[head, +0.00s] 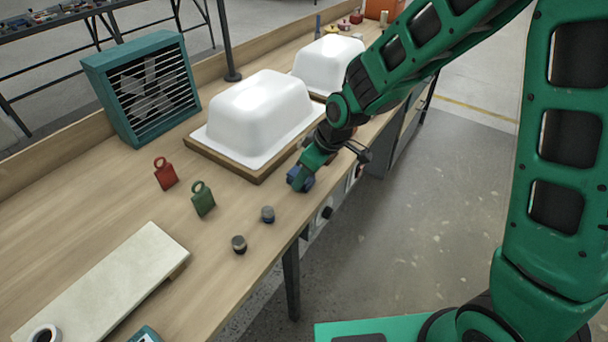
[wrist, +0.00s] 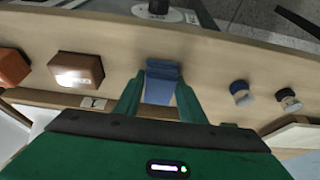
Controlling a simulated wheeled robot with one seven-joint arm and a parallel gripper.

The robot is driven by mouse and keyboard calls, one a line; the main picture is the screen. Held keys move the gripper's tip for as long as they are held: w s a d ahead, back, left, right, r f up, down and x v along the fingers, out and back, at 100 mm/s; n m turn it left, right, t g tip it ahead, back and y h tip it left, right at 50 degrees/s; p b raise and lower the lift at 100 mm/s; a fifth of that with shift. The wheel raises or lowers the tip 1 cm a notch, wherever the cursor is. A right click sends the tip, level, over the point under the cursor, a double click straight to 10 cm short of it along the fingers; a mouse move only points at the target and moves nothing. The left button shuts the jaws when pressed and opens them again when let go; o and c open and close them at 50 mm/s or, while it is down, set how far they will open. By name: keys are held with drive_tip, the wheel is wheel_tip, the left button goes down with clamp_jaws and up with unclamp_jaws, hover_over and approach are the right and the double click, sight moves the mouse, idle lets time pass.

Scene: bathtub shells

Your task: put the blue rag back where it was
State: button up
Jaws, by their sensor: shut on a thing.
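The blue rag (wrist: 161,84) is a small folded blue block between the two fingers of my gripper (wrist: 158,98) in the wrist view. My gripper is shut on it. In the head view my gripper (head: 302,176) is at the table's front edge, just in front of the nearer white tub shell, with the blue rag (head: 299,181) at its tip. The rag is at or just above the wooden tabletop; I cannot tell whether it touches.
The nearer white shell (head: 259,112) sits on a wooden board beside my gripper. Two small dark-capped knobs (head: 267,214) (head: 239,244), a green tag (head: 203,199) and a red tag (head: 165,173) stand to the left. Orange and brown blocks (wrist: 77,70) lie left in the wrist view.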

drive_tip(key=shift+f, duration=0.15)
drive_tip(key=o, duration=1.2)
drive_tip(key=shift+c, duration=0.2)
drive_tip(key=v, duration=1.2)
